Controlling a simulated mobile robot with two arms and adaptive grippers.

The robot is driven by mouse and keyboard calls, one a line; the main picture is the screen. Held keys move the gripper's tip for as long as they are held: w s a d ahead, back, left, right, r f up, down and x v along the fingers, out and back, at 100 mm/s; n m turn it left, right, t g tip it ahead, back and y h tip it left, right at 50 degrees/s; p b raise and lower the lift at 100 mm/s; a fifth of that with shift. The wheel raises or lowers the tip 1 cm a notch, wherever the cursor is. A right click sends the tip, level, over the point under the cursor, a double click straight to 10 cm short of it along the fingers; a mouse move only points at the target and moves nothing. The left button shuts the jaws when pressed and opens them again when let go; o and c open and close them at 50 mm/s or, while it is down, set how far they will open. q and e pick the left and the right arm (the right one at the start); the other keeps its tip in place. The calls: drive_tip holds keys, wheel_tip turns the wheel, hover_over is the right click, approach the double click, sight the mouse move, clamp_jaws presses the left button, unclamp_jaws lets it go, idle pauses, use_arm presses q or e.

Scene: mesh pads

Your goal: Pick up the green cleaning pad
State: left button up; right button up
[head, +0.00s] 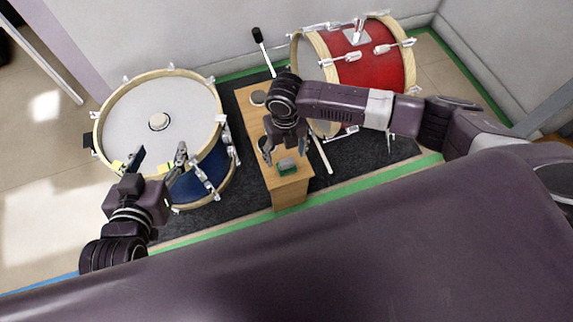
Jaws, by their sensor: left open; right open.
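The green cleaning pad (288,170) lies on the near end of a narrow wooden stand (290,192), with a greyish top face. My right gripper (286,158) points down over the stand, open, with its fingers just above and to either side of the pad. I cannot tell whether the fingertips touch it. My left gripper (158,160) is open and empty, beside the near edge of the blue drum at the left.
A blue drum (190,112) stands left of the stand, and a red drum (382,68) stands behind it to the right. A small round object (258,98) sits on the stand's far end. A mallet (262,48) is at the back. Dark carpet (365,155) surrounds the stand.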

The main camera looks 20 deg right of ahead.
sight(286, 161)
drive_tip(key=f, duration=0.1)
drive_tip(key=f+b, duration=0.1)
drive_tip(key=shift+s+d+f, duration=0.1)
drive_tip(key=shift+s+f, duration=0.1)
drive_tip(key=shift+f, duration=0.1)
wheel_tip(286, 161, down, 2)
drive_tip(key=shift+f+b, duration=0.15)
drive_tip(key=shift+b, duration=0.5)
drive_tip(key=shift+f, duration=0.1)
use_arm(q)
drive_tip(key=w+d+r+t+h, duration=0.2)
drive_tip(key=r+t, duration=0.4)
drive_tip(key=r, duration=0.6)
drive_tip(key=shift+w+d+r, duration=0.15)
drive_tip(key=shift+w+d, duration=0.05)
drive_tip(key=shift+w, duration=0.4)
use_arm(e)
drive_tip(key=c, duration=1.2)
